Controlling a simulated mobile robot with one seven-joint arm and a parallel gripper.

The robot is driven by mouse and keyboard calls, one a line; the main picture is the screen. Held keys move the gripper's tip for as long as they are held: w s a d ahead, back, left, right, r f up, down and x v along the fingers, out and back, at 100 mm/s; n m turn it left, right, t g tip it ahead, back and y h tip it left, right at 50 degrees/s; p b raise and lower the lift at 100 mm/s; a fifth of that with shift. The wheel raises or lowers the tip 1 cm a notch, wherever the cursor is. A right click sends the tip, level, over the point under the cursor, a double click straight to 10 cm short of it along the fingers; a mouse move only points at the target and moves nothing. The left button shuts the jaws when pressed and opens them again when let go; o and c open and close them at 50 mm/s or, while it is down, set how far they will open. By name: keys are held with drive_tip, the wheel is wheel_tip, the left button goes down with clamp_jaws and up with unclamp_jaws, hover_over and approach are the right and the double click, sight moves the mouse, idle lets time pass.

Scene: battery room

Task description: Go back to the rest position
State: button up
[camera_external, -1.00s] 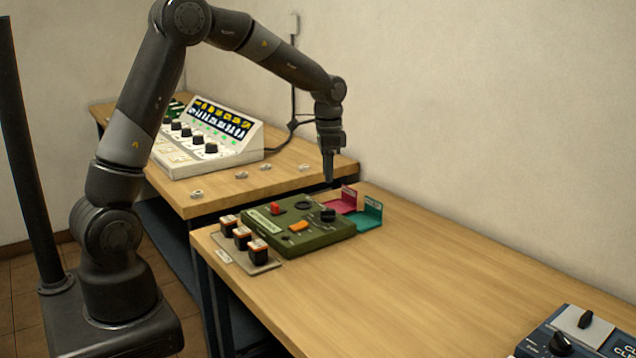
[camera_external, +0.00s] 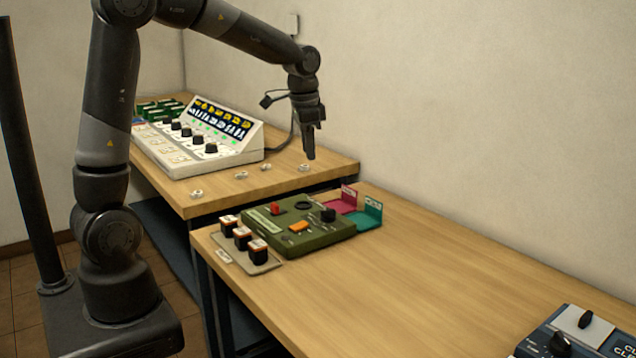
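At this size and angle I cannot tell whether the fingers are open or shut. The green device (camera_external: 330,238) with a red knob, an orange switch and a black knob lies on the near table, below and in front of my gripper, and apart from it.
Several small batteries (camera_external: 242,238) stand on a plate at the near table's left edge. A red tray (camera_external: 342,206) and a teal tray (camera_external: 366,217) sit behind the device. A white console (camera_external: 180,160) stands on the far table. A blue device (camera_external: 585,338) sits at front right.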

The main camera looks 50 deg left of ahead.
drive_tip(key=s+d+r+n+t, duration=0.1)
drive_tip(key=s+r+n+t, duration=0.1)
drive_tip(key=s, duration=1)
drive_tip(key=s+d+r+n+t, duration=0.1)
drive_tip(key=s+r+n+t, duration=0.1)
drive_tip(key=s, duration=1.1)
drive_tip(key=shift+r+n, duration=0.3)
drive_tip(key=shift+r, duration=0.45)
